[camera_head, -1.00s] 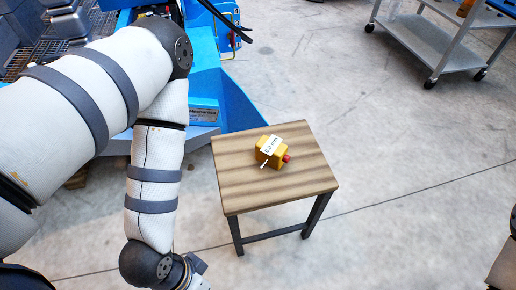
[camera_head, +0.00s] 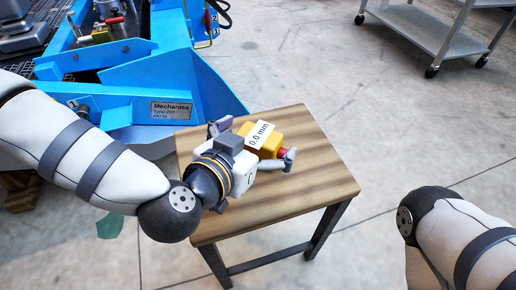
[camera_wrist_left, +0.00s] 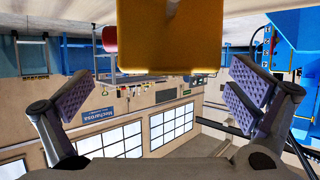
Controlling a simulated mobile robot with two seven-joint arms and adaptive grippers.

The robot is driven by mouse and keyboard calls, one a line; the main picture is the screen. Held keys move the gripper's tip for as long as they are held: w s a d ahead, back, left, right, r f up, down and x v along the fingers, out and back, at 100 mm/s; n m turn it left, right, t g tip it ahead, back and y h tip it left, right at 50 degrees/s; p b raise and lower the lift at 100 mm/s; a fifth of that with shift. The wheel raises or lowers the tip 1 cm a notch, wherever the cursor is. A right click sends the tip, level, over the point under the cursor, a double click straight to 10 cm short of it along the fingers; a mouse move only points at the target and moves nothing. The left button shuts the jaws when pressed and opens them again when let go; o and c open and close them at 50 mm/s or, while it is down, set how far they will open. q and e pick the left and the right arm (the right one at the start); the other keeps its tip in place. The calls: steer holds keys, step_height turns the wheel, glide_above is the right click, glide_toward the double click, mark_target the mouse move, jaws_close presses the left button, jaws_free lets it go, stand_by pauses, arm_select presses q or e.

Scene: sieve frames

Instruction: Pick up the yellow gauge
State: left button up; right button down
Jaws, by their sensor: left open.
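The yellow gauge (camera_head: 269,145) sits on the wooden top of a small table, with a white label reading "0.0 mm" and a red knob. My left gripper (camera_head: 256,141) is at the gauge, one finger on either side, partly hiding it. In the left wrist view the gauge's yellow body (camera_wrist_left: 168,45) fills the top middle, with its red knob at its left. There the left gripper's purple-padded fingers (camera_wrist_left: 162,88) stand wide apart, with nothing held. Contact with the gauge cannot be told. My right gripper is out of view.
The small table (camera_head: 312,180) has bare wood at its right and front. A blue machine (camera_head: 190,90) stands close behind it to the left. A grey cart (camera_head: 428,30) is at the back right. Open concrete floor lies between.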

arm_select(q)
steer(key=shift+x, duration=1.15)
steer(key=c, duration=1.7)
steer(key=shift+o, duration=0.2)
